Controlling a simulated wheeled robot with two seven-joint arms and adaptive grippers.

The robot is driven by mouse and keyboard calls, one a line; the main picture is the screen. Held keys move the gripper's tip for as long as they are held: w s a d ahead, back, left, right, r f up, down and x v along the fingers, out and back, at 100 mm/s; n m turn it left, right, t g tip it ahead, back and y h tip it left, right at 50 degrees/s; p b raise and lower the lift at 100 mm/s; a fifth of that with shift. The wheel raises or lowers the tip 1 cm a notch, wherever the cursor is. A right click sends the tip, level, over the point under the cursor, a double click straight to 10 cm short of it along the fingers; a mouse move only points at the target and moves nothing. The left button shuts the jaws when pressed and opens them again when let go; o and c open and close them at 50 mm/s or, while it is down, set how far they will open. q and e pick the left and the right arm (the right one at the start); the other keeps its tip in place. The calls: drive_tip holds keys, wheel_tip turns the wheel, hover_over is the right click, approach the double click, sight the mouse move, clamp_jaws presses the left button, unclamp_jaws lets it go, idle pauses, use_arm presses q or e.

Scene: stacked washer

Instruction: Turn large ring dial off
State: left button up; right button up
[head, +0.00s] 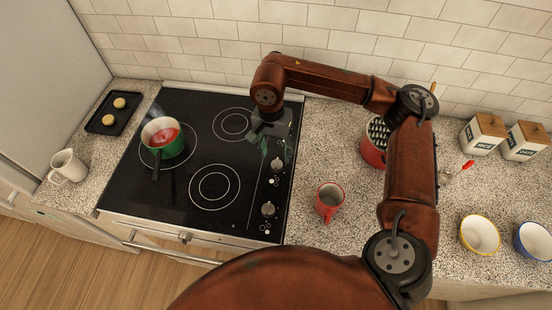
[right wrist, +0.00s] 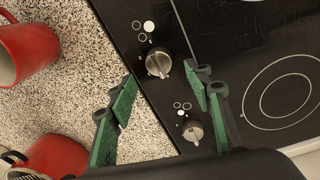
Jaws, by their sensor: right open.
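The black cooktop (head: 130,193) has dials along its right edge. In the head view one dial (head: 277,165) is just in front of my right gripper (head: 266,147), and another dial (head: 268,209) is nearer the front edge. In the right wrist view my right gripper (right wrist: 165,82) is open with its green-padded fingers apart and nothing between them. A silver dial (right wrist: 158,63) shows beyond the gap, and a smaller-looking dial (right wrist: 192,131) shows nearer the palm. I see no finger touching a dial. Which dial is the large ring one is unclear. My left gripper is out of view.
A green pot (head: 164,139) with red contents stands on the left burner. A red mug (head: 329,200) and a red container (head: 372,155) stand right of the cooktop. A white mug (head: 67,167) and black tray (head: 114,112) are at left. Bowls (head: 479,236) stand at right.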

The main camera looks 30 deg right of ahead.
sight(274, 163)
wheel_tip(274, 163, up, 7)
drive_tip(key=shift+a+f, duration=0.15)
drive_tip(key=shift+w, duration=0.1)
idle(0.4)
